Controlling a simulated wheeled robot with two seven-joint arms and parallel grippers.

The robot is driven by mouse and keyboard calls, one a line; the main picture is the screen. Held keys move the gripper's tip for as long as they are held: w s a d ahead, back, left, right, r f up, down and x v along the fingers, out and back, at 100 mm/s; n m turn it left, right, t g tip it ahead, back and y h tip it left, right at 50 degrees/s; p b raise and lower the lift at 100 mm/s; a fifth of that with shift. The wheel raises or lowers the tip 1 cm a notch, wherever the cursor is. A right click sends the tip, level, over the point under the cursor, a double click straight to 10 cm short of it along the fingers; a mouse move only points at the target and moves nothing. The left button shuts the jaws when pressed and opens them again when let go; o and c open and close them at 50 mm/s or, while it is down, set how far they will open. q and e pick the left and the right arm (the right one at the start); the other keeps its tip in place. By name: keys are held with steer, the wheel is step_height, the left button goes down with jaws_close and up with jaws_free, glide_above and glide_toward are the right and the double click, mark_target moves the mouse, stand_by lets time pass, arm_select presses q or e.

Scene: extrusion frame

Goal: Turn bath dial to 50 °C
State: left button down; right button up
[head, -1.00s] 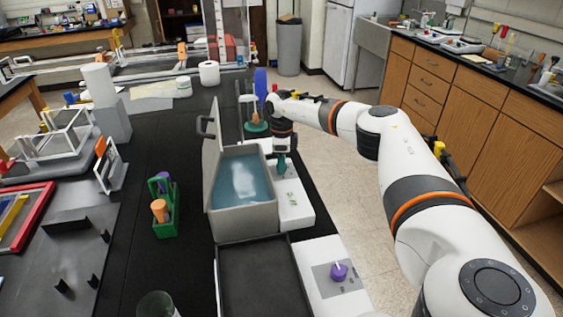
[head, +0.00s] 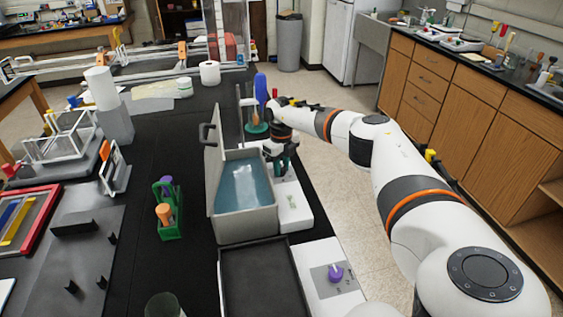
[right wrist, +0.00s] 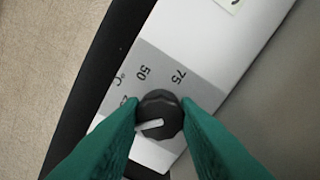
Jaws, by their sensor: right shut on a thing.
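The bath (head: 243,223) is a grey open box with blue water and a raised lid, on the black bench. Its control panel (head: 293,208) runs along its right side. My right gripper (head: 284,172) is at the far end of that panel. In the right wrist view, its green fingers (right wrist: 160,122) are shut on the sides of the black bath dial (right wrist: 161,113). The dial's white pointer aims left and slightly down, just below the 25 mark; 50 and 75 lie further round. The dial is hidden by my gripper in the head view. My left gripper is not in view.
A black tray (head: 225,290) and a second panel with a purple knob (head: 335,272) stand in front of the bath. A green rack (head: 171,228) stands to its left. A stand with a green base (head: 256,129) is just behind my gripper.

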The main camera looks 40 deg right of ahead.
steer(key=m+p, duration=0.1)
steer(key=m, duration=0.1)
steer(key=m+p, duration=0.1)
steer(key=m, duration=0.1)
steer(key=shift+w+r+m, duration=0.1)
steer(key=shift+r+m, duration=0.1)
steer(key=shift+m, duration=0.1)
steer(key=m+p, duration=0.1)
steer(key=m, duration=0.2)
steer(key=shift+m+p, duration=0.3)
steer(key=shift+m, duration=0.1)
steer(key=m+p, duration=0.1)
steer(key=m, duration=0.3)
steer(key=shift+d+p, duration=0.1)
steer(key=shift+p, duration=0.3)
steer(key=shift+m+p, duration=0.55)
steer(key=shift+m, duration=0.85)
steer(key=o, duration=0.7)
steer(key=shift+o, duration=1.4)
steer(key=shift+f, duration=0.1)
